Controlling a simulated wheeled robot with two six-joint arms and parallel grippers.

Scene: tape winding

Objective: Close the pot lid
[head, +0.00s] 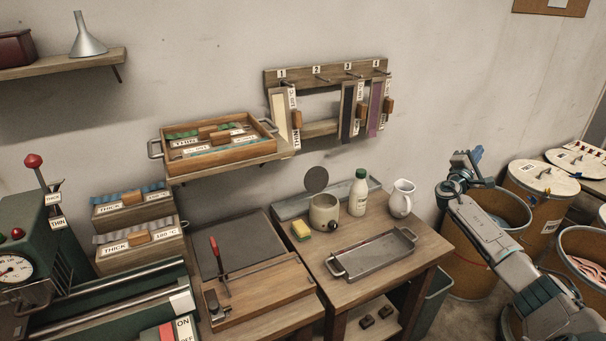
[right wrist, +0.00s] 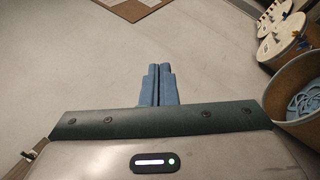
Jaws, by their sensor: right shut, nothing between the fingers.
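My right gripper (head: 467,158) is to the right of the table, in front of the wall and well apart from the pot. In the right wrist view its blue fingers (right wrist: 159,85) are together with nothing between them. My left gripper is not in view.
Near the pot are a yellow sponge (head: 301,230), a white bottle with a green cap (head: 358,193) and a white jug (head: 402,198). A metal tray (head: 374,254) lies in front. Barrels (head: 541,201) stand at the right, near my right arm.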

